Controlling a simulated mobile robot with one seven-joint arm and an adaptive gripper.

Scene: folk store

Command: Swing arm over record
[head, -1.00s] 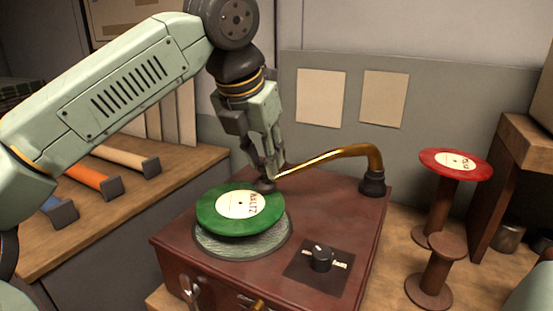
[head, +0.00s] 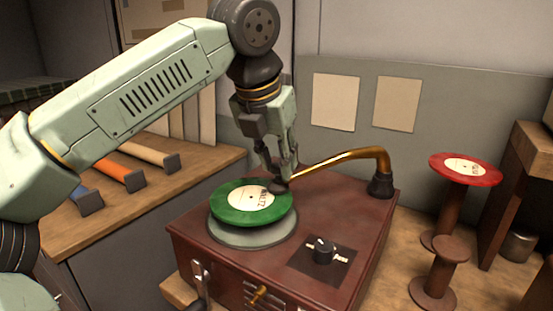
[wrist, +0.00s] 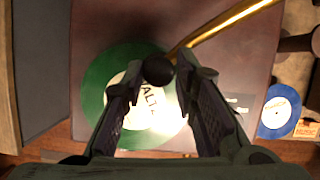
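A brass tone arm (head: 348,157) with a black pivot stands at the right rear of a dark red record player (head: 350,215). Its black rounded head (wrist: 158,70) is over the far right edge of a green record (head: 228,210); I cannot tell whether it touches. The record has a cream label and sits on the platter (head: 230,236). My gripper (head: 282,180) points down over that edge. The fingers hide parts of the record.
A black knob (head: 322,250) and front crank (head: 201,285) are on the player. A red record (head: 466,168) rests on a spool stand to the right, with a smaller spool (head: 437,270) in front. A wooden shelf (head: 110,220) is at left. A blue record (wrist: 277,112) shows in the wrist view.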

